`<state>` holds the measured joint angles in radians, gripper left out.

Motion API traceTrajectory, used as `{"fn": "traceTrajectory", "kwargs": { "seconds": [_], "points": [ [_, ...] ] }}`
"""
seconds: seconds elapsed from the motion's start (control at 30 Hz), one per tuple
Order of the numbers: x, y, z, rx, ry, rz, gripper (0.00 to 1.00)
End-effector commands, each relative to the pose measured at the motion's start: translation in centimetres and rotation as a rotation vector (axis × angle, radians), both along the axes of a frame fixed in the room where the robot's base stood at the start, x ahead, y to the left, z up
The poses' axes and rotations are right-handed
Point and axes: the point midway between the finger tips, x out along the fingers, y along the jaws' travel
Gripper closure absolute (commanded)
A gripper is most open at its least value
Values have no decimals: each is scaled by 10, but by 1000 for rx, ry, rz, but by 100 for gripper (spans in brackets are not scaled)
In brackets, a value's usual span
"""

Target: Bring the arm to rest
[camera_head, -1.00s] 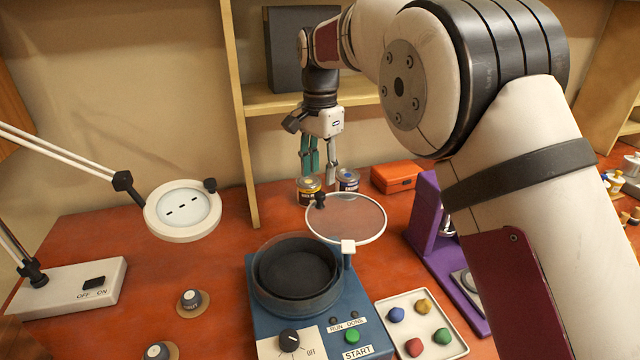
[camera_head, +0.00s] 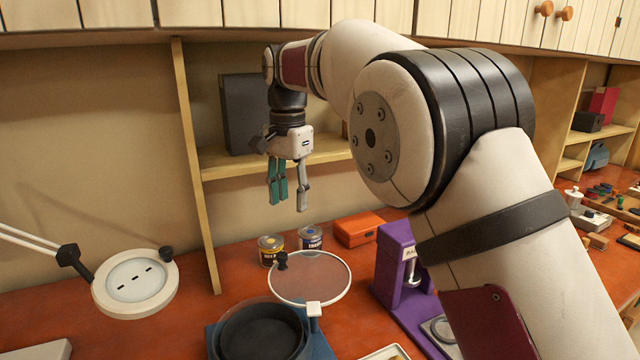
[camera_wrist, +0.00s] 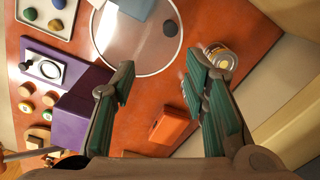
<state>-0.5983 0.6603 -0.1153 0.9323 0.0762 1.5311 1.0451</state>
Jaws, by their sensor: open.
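My gripper (camera_head: 288,190) hangs fingers-down above the back of the workbench, in front of the shelf. Its fingers, with green pads, are apart and nothing is between them. In the wrist view my gripper (camera_wrist: 160,95) is also open and empty, with the red-brown bench top below. Two small labelled cans, one yellow-topped (camera_head: 270,250) and one blue-labelled (camera_head: 310,238), stand on the bench below the gripper, clear of it.
A blue machine with a dark round bowl (camera_head: 262,335) and a raised round clear lid (camera_head: 310,278) stands in front. A purple press (camera_head: 400,265) and an orange box (camera_head: 359,229) are to the right. A lamp (camera_head: 135,283) is at left. A shelf (camera_head: 225,165) holds a dark binder (camera_head: 245,112).

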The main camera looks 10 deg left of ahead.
Motion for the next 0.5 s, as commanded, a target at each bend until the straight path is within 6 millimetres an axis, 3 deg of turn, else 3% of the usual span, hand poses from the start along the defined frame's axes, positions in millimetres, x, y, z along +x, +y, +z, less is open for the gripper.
{"fn": "traceTrajectory", "kwargs": {
  "seconds": [0.03, 0.2, 0.37, 0.5],
  "points": [
    [-3, -20, 14, 11, -13, 6, 59],
    [-25, -86, 50, 39, -63, 67, 59],
    [-59, -145, 72, 52, -118, 135, 59],
    [-97, -191, 81, 51, -170, 197, 59]
  ]
}}
